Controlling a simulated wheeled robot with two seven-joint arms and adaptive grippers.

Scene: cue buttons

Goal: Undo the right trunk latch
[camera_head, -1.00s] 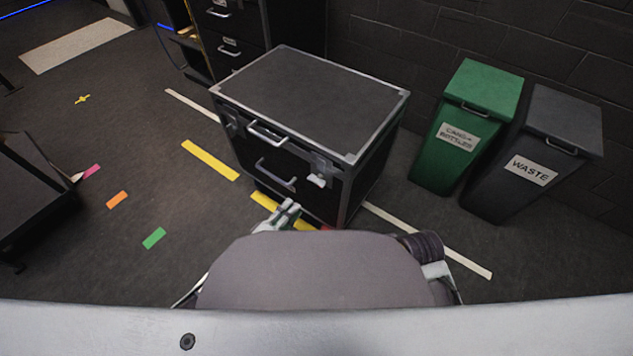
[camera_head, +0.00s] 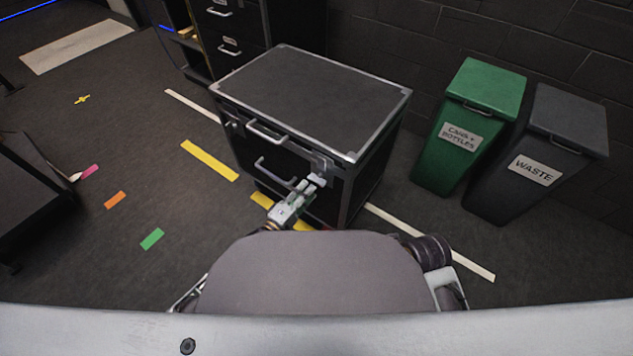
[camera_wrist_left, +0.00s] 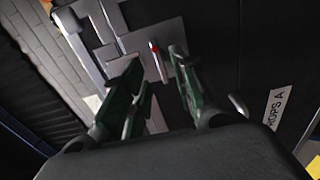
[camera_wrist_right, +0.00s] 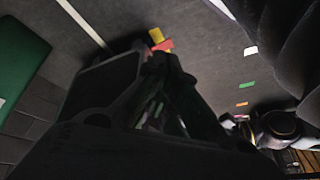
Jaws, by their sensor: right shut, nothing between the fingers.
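The black trunk (camera_head: 310,95) with metal edges stands closed in the head view. Its right latch (camera_head: 322,167) is a metal plate at the front right corner, partly covered by my left gripper (camera_head: 312,184). In the left wrist view the latch plate (camera_wrist_left: 160,38) has a lever with a red mark (camera_wrist_left: 158,60). The open fingers of my left gripper (camera_wrist_left: 155,75) are on either side of that lever; I cannot tell whether they touch it. My right gripper (camera_wrist_right: 160,62) is shut and empty, pointing at the floor in the right wrist view.
The trunk's left latch (camera_head: 232,124) and front handles (camera_head: 268,133) are nearby. A green bin (camera_head: 465,130) and a grey waste bin (camera_head: 540,150) stand to the right. Black drawers (camera_head: 232,30) stand behind. Open floor with coloured tape lies to the left.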

